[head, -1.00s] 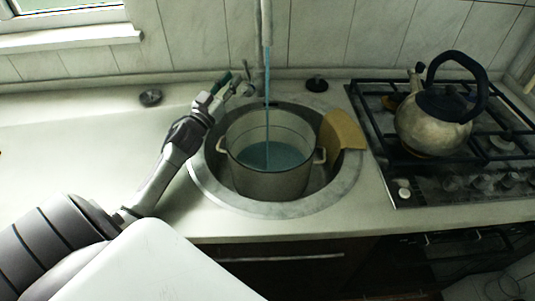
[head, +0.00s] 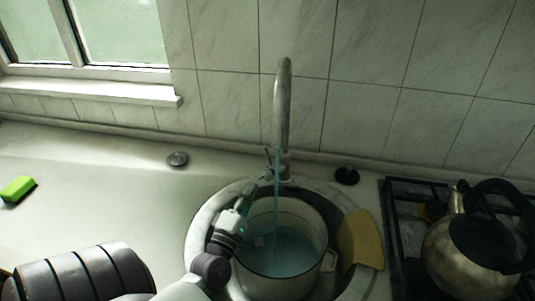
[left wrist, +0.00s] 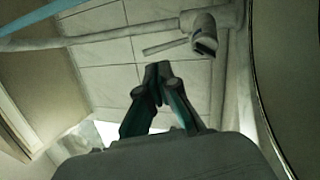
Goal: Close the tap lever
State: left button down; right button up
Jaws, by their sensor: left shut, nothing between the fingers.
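The tap (head: 283,110) stands behind the sink, and a bluish stream of water runs from it into the pot (head: 327,262). A small lever (head: 268,156) shows at the left of the tap's base. In the left wrist view the tap body (left wrist: 203,40) is at the upper right, with a thin lever (left wrist: 163,47) pointing left. My left gripper (head: 246,190) is over the left rim of the pot, in front of and below the lever. In the left wrist view its fingertips (left wrist: 158,72) are together and empty, apart from the lever. My right gripper is not in view.
The pot stands in the round sink (head: 198,232). A tan board or cloth (head: 360,243) lies at the sink's right edge. A kettle (head: 462,255) sits on the hob at right. A green sponge (head: 18,188) lies far left. The counter (head: 100,185) between is mostly clear.

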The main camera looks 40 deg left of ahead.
aim_at(268, 157)
pick_arm(q)
jog(key=p+x, duration=0.2)
jog(key=x, duration=0.7)
jog(key=shift+a+p, duration=0.3)
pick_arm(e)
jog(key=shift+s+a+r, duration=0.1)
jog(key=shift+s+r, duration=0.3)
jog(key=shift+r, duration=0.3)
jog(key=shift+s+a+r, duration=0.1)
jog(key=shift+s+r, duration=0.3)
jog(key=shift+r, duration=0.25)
pick_arm(q)
jog(key=shift+w+r, duration=0.15)
jog(key=shift+r, duration=0.05)
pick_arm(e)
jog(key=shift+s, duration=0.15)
